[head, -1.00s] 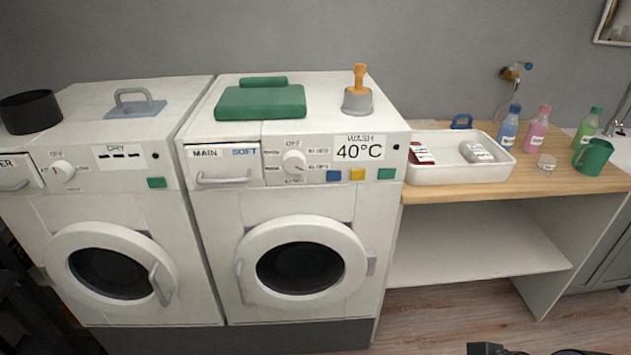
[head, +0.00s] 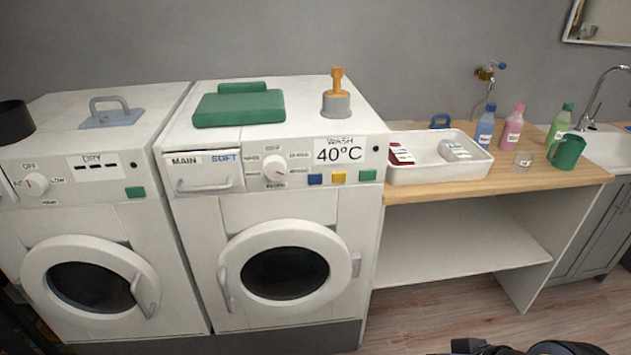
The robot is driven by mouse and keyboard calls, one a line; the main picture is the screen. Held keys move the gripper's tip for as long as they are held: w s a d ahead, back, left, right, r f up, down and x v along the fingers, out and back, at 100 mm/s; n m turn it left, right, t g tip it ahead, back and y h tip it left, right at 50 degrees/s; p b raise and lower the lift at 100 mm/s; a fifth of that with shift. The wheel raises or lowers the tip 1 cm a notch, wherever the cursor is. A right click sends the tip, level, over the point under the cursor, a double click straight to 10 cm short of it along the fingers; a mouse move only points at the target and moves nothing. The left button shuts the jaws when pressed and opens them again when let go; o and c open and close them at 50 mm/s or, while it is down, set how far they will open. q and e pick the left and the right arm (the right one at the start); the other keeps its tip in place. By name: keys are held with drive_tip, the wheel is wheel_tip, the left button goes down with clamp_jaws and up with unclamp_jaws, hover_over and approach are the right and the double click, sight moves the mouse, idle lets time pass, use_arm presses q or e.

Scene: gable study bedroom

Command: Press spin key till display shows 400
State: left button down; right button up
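The washer (head: 204,225) stands in the middle of the head view with its round door (head: 284,272) shut. Its display (head: 339,151) reads "WASH 40°C". Below the display are a blue key (head: 315,179), a yellow key (head: 338,177) and a green key (head: 367,175). Their labels are too small to read, so I cannot tell which is the spin key. The dial (head: 275,173) is left of the keys. A dark part of my own arm shows at the bottom right edge. Neither gripper's fingers can be seen.
The dryer (head: 80,225) stands left of the washer. The wooden counter (head: 450,188) at right bears a white tray (head: 440,174), bottles and a green jug (head: 567,152).

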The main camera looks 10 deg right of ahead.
clamp_jaws()
idle(1.3)
